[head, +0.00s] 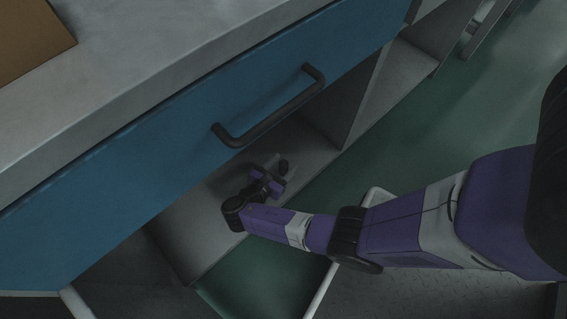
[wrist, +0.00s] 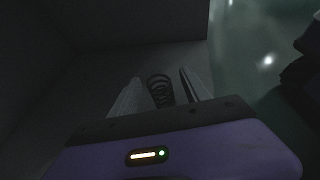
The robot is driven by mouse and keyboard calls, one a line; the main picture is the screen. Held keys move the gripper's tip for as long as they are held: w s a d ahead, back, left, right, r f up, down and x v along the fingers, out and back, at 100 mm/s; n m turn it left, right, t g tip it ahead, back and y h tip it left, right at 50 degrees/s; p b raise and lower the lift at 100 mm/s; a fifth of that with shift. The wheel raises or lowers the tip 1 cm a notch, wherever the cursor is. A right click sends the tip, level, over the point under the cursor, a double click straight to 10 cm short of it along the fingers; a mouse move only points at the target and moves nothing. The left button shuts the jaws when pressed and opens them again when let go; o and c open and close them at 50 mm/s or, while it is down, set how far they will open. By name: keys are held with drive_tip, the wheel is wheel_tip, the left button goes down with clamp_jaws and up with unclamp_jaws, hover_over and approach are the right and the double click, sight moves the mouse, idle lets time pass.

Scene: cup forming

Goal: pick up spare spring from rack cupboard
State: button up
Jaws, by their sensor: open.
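The spare spring (wrist: 160,89) is a dark coil in the wrist view. It sits on the grey shelf of the rack cupboard (wrist: 75,100), between the two fingers of my gripper (wrist: 160,90). The fingers are open, one on each side of the spring, and I cannot tell whether either touches it. In the head view my gripper (head: 276,165) reaches into the open compartment below the blue drawer (head: 190,130). The spring is not clearly seen there, and my own wrist covers part of the shelf (head: 195,235).
The drawer's dark bar handle (head: 270,108) juts out just above my arm. A grey countertop (head: 130,50) with a brown box (head: 30,35) lies above. A grey upright panel (head: 355,100) bounds the compartment. Green floor (head: 480,100) is open to the right.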

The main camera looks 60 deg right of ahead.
clamp_jaws()
drive_tip(key=shift+r, duration=0.1)
